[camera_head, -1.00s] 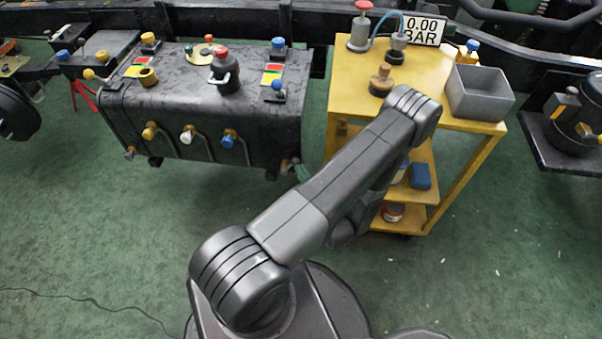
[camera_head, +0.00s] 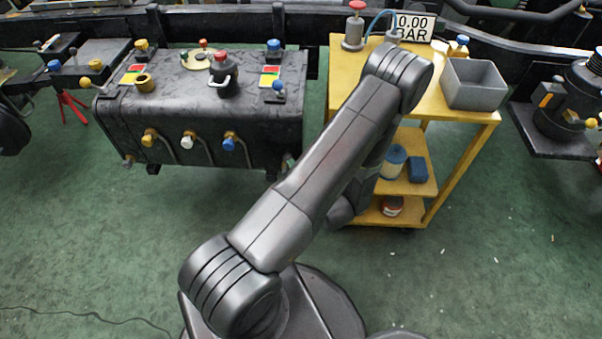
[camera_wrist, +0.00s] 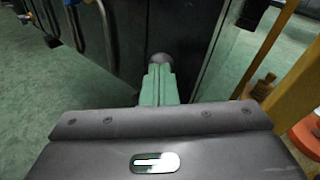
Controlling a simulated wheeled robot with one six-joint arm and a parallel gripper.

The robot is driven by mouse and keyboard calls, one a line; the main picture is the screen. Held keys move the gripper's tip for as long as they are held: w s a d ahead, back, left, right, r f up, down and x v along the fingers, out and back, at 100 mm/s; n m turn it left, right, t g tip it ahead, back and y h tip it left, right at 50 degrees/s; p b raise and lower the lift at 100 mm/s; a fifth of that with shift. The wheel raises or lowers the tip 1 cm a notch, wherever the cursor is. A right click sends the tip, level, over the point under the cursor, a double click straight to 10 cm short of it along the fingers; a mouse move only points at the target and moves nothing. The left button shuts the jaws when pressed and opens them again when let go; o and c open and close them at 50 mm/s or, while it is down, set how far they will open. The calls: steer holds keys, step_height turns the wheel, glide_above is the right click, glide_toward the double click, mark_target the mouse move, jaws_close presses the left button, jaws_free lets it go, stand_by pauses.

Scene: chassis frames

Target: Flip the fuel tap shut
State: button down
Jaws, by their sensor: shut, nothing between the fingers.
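The dark fuel tank (camera_head: 210,115) is at the left in the head view, with a yellow knob (camera_head: 149,138), a white knob (camera_head: 187,140) and a blue knob (camera_head: 230,141) on pipes along its front. Which fitting is the fuel tap is not clear. In the wrist view my gripper (camera_wrist: 160,72) has its green fingers together, with nothing between them. A dark round knob (camera_wrist: 160,60) shows right beyond the fingertips, in front of a dark panel (camera_wrist: 178,25). I cannot tell whether they touch. In the head view my arm hides most of the gripper, near the tank's right end.
Hoses or pipes (camera_wrist: 106,25) hang at the left in the wrist view. The green floor (camera_head: 110,240) in front of the tank is clear.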

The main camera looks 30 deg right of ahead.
steer(key=a+n+g+b, duration=0.1)
steer(key=w+a+n+g+h+b, duration=0.1)
steer(key=n, duration=0.1)
steer(key=shift+w+a+r+b, duration=0.25)
steer(key=shift+w+r+b, duration=0.05)
steer(key=shift+r+b, duration=0.1)
steer(key=shift+r, duration=0.1)
steer(key=shift+r+p, duration=0.35)
steer(key=shift+r, duration=0.3)
